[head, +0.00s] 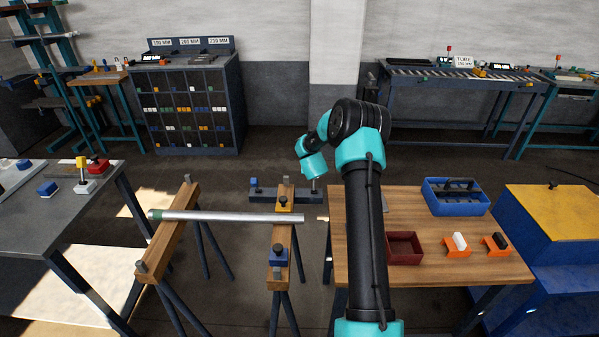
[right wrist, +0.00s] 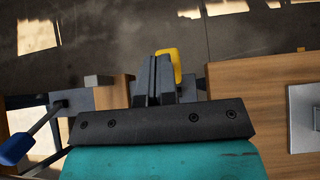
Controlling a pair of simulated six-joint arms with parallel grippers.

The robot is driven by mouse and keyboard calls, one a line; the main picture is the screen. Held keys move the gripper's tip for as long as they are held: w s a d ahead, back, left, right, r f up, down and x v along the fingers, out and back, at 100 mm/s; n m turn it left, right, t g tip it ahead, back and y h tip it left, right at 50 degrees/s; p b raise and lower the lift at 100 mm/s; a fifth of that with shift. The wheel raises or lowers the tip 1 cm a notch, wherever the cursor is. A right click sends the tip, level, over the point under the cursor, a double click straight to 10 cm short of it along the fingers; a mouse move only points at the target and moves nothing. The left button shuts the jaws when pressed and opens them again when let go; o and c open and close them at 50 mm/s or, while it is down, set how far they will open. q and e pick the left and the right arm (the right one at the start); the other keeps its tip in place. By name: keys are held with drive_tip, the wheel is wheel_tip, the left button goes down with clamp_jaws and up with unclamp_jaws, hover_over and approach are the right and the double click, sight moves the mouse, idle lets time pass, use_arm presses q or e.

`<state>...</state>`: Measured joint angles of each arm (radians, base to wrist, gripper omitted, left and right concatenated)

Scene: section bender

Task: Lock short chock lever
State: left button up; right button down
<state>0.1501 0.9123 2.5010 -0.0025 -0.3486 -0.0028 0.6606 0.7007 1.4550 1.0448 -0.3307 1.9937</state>
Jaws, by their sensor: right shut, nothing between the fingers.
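A blue-tipped lever (head: 253,184) stands near the left end of a dark bar (head: 265,195) beside the right sawhorse (head: 272,235). A lever with a blue handle (right wrist: 15,149) also shows at the lower left in the right wrist view. My right gripper (head: 313,188) points down above the right end of the bar. In the right wrist view my right gripper (right wrist: 152,75) is shut and empty, with a yellow part (right wrist: 175,66) just beyond its fingers. I cannot tell whether they touch it. My left gripper is not in view.
A metal tube (head: 230,217) lies across two sawhorses. Yellow (head: 284,207) and blue (head: 279,257) blocks sit on the right one. The wooden table (head: 440,275) at right holds a red tray (head: 404,248), a blue bin (head: 455,205) and orange-based pieces (head: 457,248). My right arm hides part of it.

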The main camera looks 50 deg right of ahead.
drive_tip(key=shift+w+d, duration=0.15)
drive_tip(key=shift+d, duration=0.15)
drive_tip(key=shift+r, duration=0.1)
idle(0.3)
